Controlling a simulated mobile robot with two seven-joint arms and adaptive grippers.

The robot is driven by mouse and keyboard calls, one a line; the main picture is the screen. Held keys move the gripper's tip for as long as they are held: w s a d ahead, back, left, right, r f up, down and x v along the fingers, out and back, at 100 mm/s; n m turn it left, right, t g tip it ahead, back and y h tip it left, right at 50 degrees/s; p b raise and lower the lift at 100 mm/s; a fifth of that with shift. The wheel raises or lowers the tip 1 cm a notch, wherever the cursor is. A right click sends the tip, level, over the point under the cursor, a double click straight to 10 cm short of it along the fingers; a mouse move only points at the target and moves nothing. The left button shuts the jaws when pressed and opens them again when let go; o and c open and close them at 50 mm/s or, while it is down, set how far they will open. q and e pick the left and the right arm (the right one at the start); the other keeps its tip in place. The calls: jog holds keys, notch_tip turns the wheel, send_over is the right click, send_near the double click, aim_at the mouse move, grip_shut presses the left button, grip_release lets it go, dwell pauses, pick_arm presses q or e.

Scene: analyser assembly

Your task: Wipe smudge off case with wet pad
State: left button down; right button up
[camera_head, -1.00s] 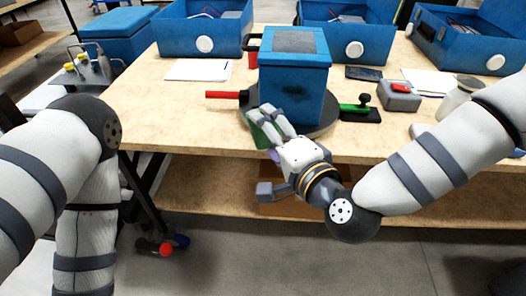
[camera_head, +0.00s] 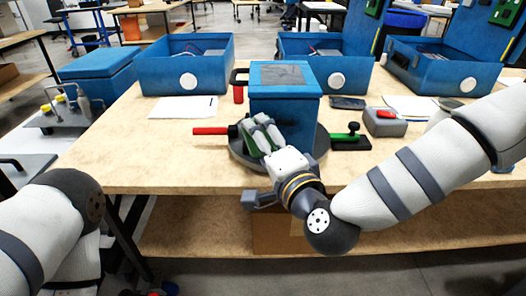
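The blue case (camera_head: 285,104) stands upright on a dark round turntable (camera_head: 321,147) near the table's front edge. My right gripper (camera_head: 262,130) is in front of the case's front face, at its lower left. It is shut on a green pad (camera_head: 247,140), which shows at the left of the fingers. The pad is at or very near the case; I cannot tell whether it touches. The fingers cover part of the front face, and I cannot make out the dark smudge now. My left arm is at the lower left, and its gripper is out of view.
A red-handled rod (camera_head: 210,131) sticks out left of the turntable, and a green-handled clamp (camera_head: 345,138) sits at its right. A grey box with a red top (camera_head: 385,120) is further right. Open blue cases (camera_head: 186,72) line the back. The front left tabletop is clear.

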jog(key=shift+w, duration=0.95)
dwell(0.5)
